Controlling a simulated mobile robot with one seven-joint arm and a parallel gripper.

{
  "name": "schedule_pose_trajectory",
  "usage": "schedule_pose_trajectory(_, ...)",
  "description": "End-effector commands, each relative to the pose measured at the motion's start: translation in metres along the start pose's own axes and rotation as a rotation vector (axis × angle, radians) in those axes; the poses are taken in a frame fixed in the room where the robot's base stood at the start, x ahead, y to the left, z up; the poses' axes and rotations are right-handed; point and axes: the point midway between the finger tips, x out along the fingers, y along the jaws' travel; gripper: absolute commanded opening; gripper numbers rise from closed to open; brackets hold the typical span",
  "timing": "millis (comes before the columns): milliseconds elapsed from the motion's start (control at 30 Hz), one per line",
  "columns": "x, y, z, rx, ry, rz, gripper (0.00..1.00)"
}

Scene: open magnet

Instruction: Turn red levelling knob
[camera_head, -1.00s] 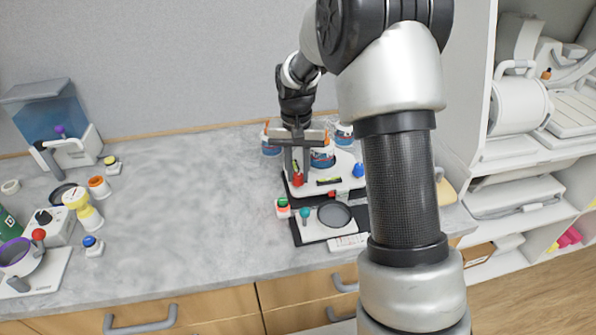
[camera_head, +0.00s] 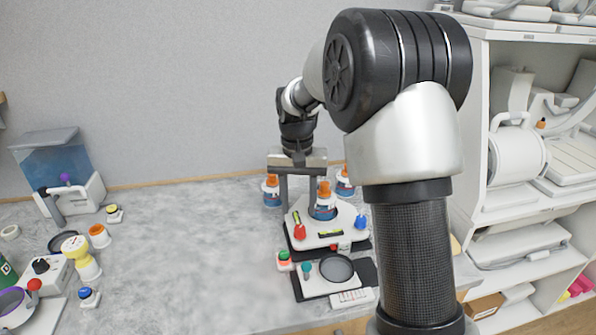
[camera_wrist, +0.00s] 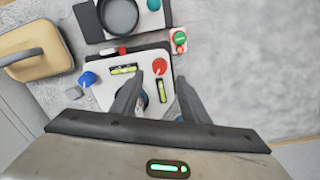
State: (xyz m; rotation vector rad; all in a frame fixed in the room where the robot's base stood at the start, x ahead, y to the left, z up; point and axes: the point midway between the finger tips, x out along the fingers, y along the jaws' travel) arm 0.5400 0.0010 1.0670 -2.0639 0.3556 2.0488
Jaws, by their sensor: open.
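The red levelling knob (camera_head: 299,231) stands at the front left corner of a white levelling platform (camera_head: 345,237). In the wrist view the red knob (camera_wrist: 159,66) shows just beyond the fingertips, roughly centred between them. My gripper (camera_head: 298,203) is open and empty, pointing down above the platform, with its fingers apart from the knob. In the wrist view my gripper (camera_wrist: 158,84) spreads its fingers wide. A blue knob (camera_head: 361,222) is at the platform's other front corner. Two yellow-green bubble levels (camera_wrist: 124,69) lie on the platform. The platform's rear is partly hidden.
Orange-capped bottles (camera_head: 323,205) stand on and behind the platform, close to my fingers. In front are a green-and-red button box (camera_head: 284,260) and a white device with a dark round plate (camera_head: 337,268). Shelves (camera_head: 520,150) stand at right. The counter's left middle is clear.

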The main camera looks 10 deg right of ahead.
Motion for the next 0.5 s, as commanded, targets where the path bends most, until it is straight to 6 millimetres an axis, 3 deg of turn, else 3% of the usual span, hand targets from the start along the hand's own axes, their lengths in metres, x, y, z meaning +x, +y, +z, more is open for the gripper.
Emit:
schedule_pose_trajectory(200, -0.056, -0.001, -0.001, 0.000, 0.004, -0.002, 0.41)
schedule_pose_trajectory(500, -0.099, 0.000, 0.000, 0.001, 0.001, -0.001, 0.41)
